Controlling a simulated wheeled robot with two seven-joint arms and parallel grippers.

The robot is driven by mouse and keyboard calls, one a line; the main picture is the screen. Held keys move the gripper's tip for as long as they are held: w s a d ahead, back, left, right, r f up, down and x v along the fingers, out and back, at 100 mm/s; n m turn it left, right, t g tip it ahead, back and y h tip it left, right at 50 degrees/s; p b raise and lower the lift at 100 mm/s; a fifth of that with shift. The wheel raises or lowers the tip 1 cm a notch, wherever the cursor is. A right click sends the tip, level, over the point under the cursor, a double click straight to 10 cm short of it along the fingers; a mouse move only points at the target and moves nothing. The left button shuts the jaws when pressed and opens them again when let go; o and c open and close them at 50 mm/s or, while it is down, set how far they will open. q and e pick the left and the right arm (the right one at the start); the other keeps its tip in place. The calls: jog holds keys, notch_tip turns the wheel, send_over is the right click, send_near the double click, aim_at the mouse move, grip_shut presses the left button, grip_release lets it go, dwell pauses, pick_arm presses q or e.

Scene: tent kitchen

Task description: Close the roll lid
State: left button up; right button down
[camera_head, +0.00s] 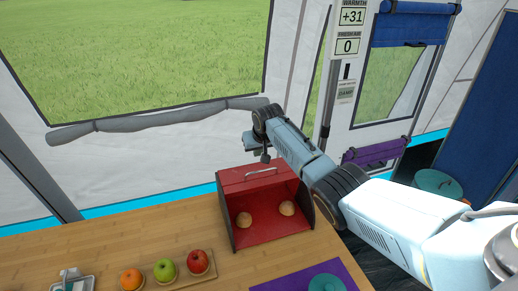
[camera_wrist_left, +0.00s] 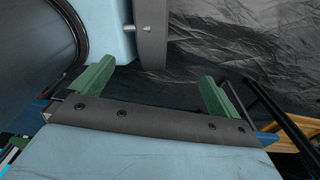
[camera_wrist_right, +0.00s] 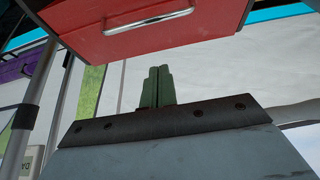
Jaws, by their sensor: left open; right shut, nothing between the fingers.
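A red bread box (camera_head: 272,240) with dark sides stands on the wooden table in the head view. Its front is open and two buns (camera_head: 287,208) lie inside. The red lid (camera_head: 255,181) is rolled up at the top, with a silver handle (camera_head: 262,172) on it. My right gripper (camera_head: 262,156) is shut and empty above and behind the box's top. In the right wrist view the lid's red panel and handle (camera_wrist_right: 146,20) show beyond the shut green fingers (camera_wrist_right: 157,86). My left gripper (camera_wrist_left: 152,85) is open and empty in its own wrist view; it is not in the head view.
A purple mat (camera_head: 275,285) with a teal dish (camera_head: 326,284) lies in front.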

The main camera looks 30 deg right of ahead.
jog(key=b+x, duration=0.1)
jog(key=x, duration=0.2)
jog(key=shift+w+f+b, duration=0.35)
jog(key=shift+f+b, duration=0.25)
jog(key=shift+b, duration=0.15)
jog(key=shift+s+f, duration=0.1)
jog(key=shift+f, duration=0.05)
jog(key=shift+s+a+p, duration=0.15)
jog(key=shift+s+p, duration=0.75)
jog(key=shift+p, duration=0.15)
pick_arm(q)
jog(key=shift+w+d+r+p, duration=0.1)
jog(key=shift+w+p, duration=0.15)
jog(key=shift+w, duration=0.25)
jog(key=shift+w+d+r+p, duration=0.1)
jog(key=shift+w+p, duration=0.15)
jog(key=shift+w, duration=0.2)
pick_arm(e)
jog(key=shift+s+a+f, duration=0.1)
jog(key=shift+s, duration=0.4)
jog(key=shift+s+a+f, duration=0.1)
jog(key=shift+s+a, duration=0.05)
jog(key=shift+s, duration=0.3)
pick_arm(q)
jog(key=shift+a, duration=0.1)
